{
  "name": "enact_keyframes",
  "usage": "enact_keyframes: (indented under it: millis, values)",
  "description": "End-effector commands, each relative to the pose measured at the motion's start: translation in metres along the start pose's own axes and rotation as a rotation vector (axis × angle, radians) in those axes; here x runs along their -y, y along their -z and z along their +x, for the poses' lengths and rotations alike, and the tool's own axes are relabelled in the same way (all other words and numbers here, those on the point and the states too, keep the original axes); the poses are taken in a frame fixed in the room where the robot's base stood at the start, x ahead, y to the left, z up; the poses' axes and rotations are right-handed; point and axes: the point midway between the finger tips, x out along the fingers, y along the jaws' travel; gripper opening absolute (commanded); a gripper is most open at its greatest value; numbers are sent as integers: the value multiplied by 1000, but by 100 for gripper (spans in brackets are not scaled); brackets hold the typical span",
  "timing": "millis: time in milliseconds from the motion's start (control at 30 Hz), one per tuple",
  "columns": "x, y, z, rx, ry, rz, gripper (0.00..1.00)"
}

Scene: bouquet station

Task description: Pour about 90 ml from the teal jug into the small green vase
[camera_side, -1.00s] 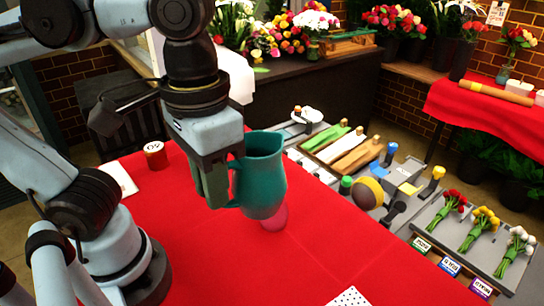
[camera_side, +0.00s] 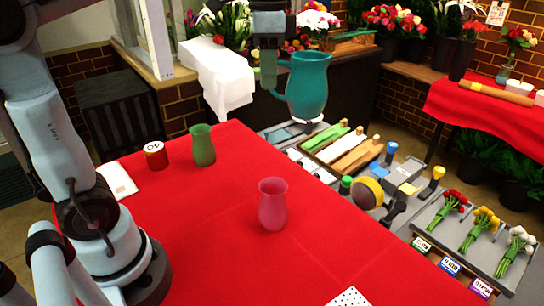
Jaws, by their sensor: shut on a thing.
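The teal jug (camera_side: 308,88) is held upright in the air, high over the far edge of the red table area. My gripper (camera_side: 268,72) is shut on the jug's handle at its left side. The small green vase (camera_side: 203,145) stands upright on the red cloth, to the left of and below the jug. The jug is well apart from the vase. A pink vase (camera_side: 272,204) stands upright near the middle of the cloth. The liquid inside the jug and vases cannot be seen.
A grey tool bench (camera_side: 322,177) with wrapped rolls, bottles and small bouquets runs along the right.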

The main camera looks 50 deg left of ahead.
Motion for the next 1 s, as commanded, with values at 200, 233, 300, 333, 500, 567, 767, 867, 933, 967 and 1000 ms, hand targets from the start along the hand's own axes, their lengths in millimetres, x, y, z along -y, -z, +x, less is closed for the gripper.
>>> enact_keyframes:
  millis: [200,233,300,333,500,567,767,867,933,967,1000]
  values:
    - [73,-15,1,-1,0,131,0]
    - [82,-18,2,-1,0,150,0]
    - [104,-28,4,-1,0,194,0]
    - [114,-32,4,-1,0,214,0]
    - [163,-61,11,-2,0,319,0]
    - [180,-73,14,-2,1,355,0]
    - [228,-119,26,-2,1,471,0]
    - [249,-146,33,-2,1,527,0]
    - [263,-165,38,-2,1,566,0]
    - [268,-173,41,-2,2,582,0]
    - [275,-185,44,-2,2,605,0]
